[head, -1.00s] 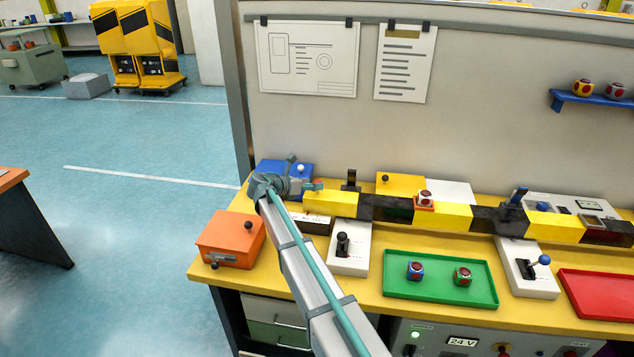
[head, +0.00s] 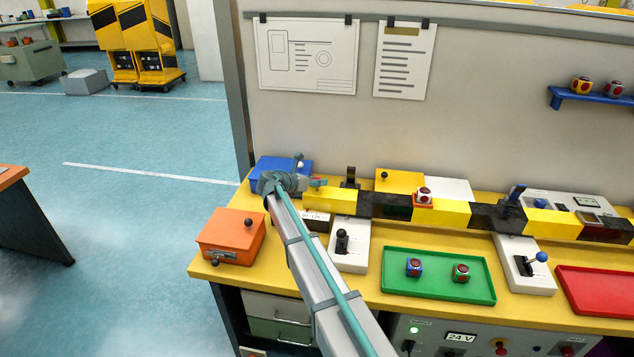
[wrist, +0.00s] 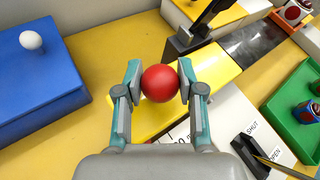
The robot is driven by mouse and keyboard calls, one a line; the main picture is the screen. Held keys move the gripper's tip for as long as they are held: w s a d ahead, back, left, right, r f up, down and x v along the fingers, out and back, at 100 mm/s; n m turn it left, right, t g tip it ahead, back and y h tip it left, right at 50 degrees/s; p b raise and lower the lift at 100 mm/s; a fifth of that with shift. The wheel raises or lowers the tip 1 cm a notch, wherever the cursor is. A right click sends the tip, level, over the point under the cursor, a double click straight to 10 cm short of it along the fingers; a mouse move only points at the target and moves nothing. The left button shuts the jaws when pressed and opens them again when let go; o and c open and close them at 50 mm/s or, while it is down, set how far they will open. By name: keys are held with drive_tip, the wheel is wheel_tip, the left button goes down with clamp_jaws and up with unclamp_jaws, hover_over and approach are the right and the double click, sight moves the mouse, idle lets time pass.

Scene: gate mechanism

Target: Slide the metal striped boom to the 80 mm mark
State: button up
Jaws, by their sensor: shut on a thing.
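The striped boom (head: 455,214) is a long yellow and black bar lying across the back of the bench. A red ball knob (wrist: 160,83) is at its left end; in the wrist view it sits between the two fingertips of my gripper (wrist: 160,80), which touch it on both sides. In the head view my gripper (head: 306,183) is at the boom's left end, and my wrist partly hides the knob. A white scale plate (head: 316,222) lies in front of that end; its marks are too small or covered to read.
A blue box (head: 268,166) with a white knob is just left of my gripper. An orange box (head: 232,235) stands at the front left. White lever units (head: 350,255) and a green tray (head: 440,290) lie in front of the boom. A cube (head: 424,194) sits at the boom.

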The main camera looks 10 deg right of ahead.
drive_tip(key=shift+a, duration=0.2)
clamp_jaws()
drive_tip(key=o, duration=1.2)
unclamp_jaws()
drive_tip(key=v, duration=1.2)
